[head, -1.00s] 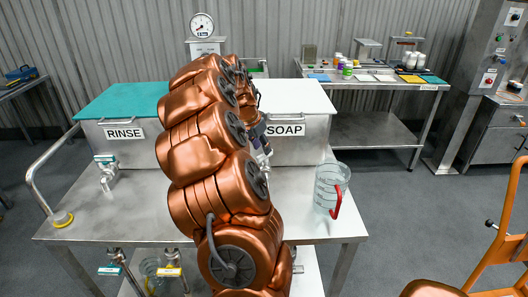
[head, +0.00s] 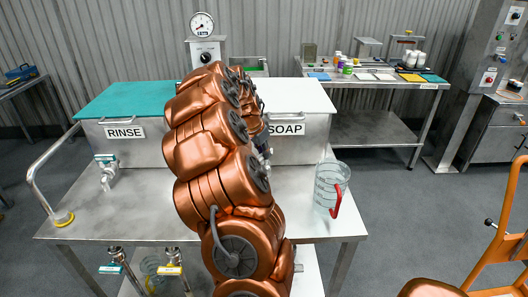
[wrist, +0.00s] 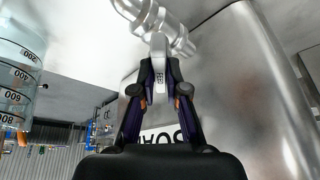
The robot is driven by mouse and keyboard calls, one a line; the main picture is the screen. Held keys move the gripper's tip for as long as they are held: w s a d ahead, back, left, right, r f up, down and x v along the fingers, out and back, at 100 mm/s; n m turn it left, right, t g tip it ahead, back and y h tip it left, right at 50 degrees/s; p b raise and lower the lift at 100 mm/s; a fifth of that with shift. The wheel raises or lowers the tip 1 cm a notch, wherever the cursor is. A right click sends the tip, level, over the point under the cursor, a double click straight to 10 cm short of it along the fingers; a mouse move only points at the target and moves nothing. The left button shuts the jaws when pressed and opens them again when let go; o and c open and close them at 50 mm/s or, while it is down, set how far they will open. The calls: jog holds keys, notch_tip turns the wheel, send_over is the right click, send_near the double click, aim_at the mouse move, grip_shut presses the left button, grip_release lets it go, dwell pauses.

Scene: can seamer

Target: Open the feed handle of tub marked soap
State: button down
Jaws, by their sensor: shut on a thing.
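The soap tub (head: 308,150) is a steel box with a white lid and a SOAP label (head: 287,130), standing on the steel table. In the wrist view its wall (wrist: 235,85) is on the right and its label is upside down and partly hidden. A shiny metal valve (wrist: 170,30) carries a pale feed handle (wrist: 159,62) with small dark lettering. My gripper (wrist: 160,88) is shut on the handle, one dark finger on each side. In the head view my copper arm hides the valve, the handle and most of the gripper.
A clear measuring jug with a red handle (head: 338,200) stands on the table (head: 110,212) right of my arm. The rinse tub (head: 150,150) with a teal lid and its tap (head: 107,175) are on the left. A bent metal rail (head: 50,160) rises at the table's left edge.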

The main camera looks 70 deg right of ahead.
dwell(0.4)
jog(key=n+t+b, duration=0.1)
jog(key=n, duration=0.3)
jog(key=shift+t, duration=0.3)
jog(key=shift+s+r+n+t+b, duration=0.1)
jog(key=shift+n+t+b, duration=0.7)
jog(key=shift+n, duration=1.6)
jog(key=shift+d, duration=0.1)
jog(key=c, duration=1.2)
grip_release()
jog(key=shift+r, duration=0.1)
jog(key=v, duration=1.2)
jog(key=shift+s, duration=0.2)
